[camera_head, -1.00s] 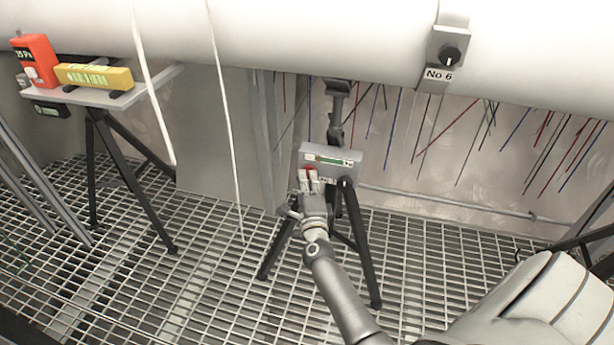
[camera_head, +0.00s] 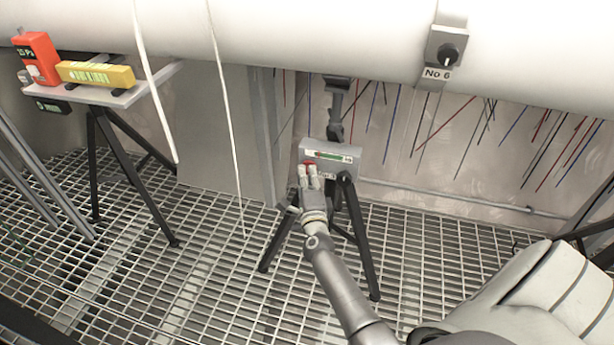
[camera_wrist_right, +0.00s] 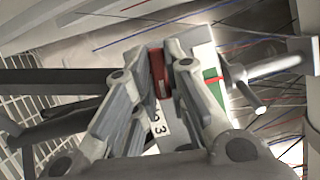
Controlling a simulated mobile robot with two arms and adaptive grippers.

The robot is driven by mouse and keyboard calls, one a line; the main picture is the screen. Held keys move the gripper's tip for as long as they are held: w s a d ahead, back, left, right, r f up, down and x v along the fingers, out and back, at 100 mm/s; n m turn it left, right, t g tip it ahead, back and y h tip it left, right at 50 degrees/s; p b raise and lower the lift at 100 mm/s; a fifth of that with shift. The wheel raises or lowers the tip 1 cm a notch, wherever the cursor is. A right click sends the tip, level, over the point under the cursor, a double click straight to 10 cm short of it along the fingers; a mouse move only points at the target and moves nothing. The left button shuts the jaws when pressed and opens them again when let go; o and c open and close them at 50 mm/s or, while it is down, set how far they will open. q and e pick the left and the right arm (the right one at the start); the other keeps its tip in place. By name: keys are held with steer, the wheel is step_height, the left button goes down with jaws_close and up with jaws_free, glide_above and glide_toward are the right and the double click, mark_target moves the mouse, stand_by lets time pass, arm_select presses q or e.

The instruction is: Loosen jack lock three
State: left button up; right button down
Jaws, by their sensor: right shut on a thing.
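The jack (camera_head: 333,157) stands on black tripod legs under the big pipe, with a grey box head that carries a green and red scale strip (camera_head: 327,156). In the right wrist view a label ending in 3 (camera_wrist_right: 160,125) shows on the box. A red lock knob (camera_wrist_right: 158,72) sits on the box face; it also shows in the head view (camera_head: 308,164). My right gripper (camera_head: 309,174) reaches the box's front, its fingers shut on the red knob from both sides. My left gripper is not in view.
A side table (camera_head: 105,93) on black legs at the left holds an orange box (camera_head: 39,58) and a yellow level (camera_head: 95,74). White ropes (camera_head: 225,110) hang left of the jack. The grating (camera_head: 215,290) is open floor.

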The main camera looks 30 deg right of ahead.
steer(key=c, duration=1.5)
jaws_free()
steer(key=shift+o, duration=0.2)
steer(key=v, duration=1.2)
steer(key=shift+a, duration=0.15)
